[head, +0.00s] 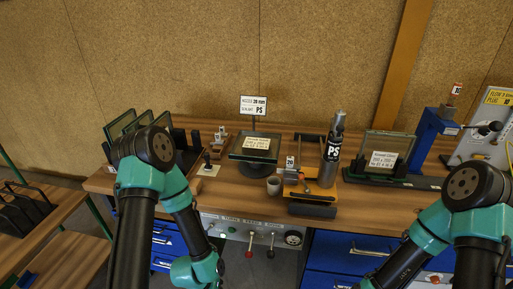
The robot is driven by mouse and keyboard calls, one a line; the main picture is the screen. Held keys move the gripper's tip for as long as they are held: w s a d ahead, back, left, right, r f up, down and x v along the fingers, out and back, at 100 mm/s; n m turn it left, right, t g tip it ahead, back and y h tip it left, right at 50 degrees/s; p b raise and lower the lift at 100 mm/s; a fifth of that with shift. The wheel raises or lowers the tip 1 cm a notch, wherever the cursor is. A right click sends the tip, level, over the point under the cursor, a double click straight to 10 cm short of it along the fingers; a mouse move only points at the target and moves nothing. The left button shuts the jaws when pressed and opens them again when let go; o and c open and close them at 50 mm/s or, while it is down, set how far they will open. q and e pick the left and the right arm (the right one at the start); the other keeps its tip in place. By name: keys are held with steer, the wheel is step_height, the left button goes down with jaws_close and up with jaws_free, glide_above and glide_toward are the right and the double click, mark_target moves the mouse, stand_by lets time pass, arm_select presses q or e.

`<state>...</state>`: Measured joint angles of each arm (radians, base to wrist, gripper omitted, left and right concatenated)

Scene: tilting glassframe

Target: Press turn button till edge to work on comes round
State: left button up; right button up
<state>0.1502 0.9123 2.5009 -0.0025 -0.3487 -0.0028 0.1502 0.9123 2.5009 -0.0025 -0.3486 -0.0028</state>
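A dark frame holding a glass pane (240,150) with a white label sits tilted on a round dark stand on the bench. A sign reading "20 mm" and "PS" (253,105) stands behind it.
Racked panes stand at left (124,125) and right (388,150). A blue clamp stand (429,132) is further right. Blue drawers (350,250) flank the panel.

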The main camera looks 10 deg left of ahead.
arm_select(q)
jaws_close()
stand_by(1.3)
